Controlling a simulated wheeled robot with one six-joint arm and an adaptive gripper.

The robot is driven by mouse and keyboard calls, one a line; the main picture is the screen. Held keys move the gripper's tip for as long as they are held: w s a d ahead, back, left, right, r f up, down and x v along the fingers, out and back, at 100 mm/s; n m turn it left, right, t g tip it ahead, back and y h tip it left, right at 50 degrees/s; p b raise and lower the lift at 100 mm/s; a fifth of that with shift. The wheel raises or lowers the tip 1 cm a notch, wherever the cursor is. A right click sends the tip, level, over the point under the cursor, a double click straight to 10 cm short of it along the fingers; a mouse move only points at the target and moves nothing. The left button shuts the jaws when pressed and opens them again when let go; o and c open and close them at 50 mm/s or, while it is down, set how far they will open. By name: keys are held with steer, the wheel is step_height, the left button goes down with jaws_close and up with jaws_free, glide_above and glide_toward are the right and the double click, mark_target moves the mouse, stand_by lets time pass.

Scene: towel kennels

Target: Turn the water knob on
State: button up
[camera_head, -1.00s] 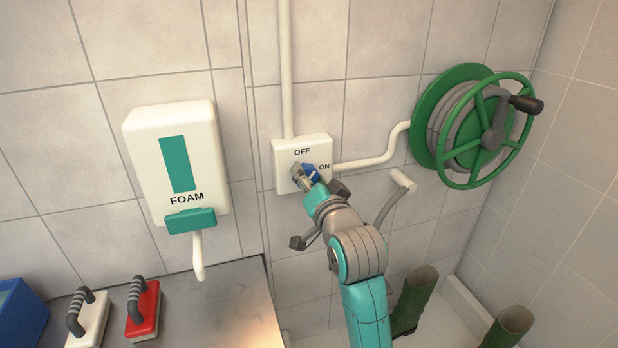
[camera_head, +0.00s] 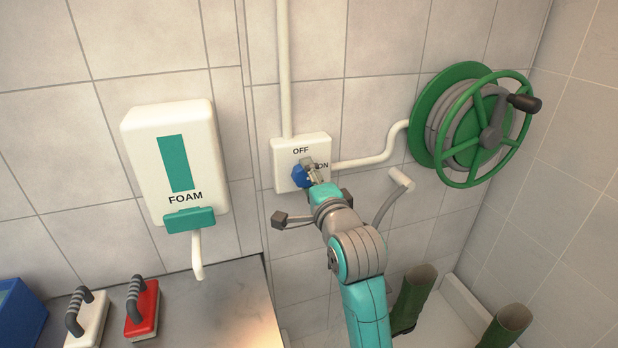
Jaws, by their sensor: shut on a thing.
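The water knob (camera_head: 299,178) is blue and sits on a white wall box (camera_head: 284,152) marked OFF at the top and ON at the right. My gripper (camera_head: 311,172) is at the front of the box, shut on the knob. The fingers cover part of the knob and the edge of the ON mark. The knob's exact pointing direction is hard to tell behind the fingers.
A green hose reel (camera_head: 455,125) hangs to the right, joined to the box by a white pipe (camera_head: 370,160). A foam dispenser (camera_head: 150,150) is on the left wall. A red brush (camera_head: 143,312) and a white brush (camera_head: 88,322) lie on the counter (camera_head: 215,310). Green boots (camera_head: 412,300) stand below.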

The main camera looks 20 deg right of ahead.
steer(key=shift+m, duration=0.5)
steer(key=o, duration=1.1)
steer(key=s, duration=1.2)
steer(key=shift+f, duration=0.1)
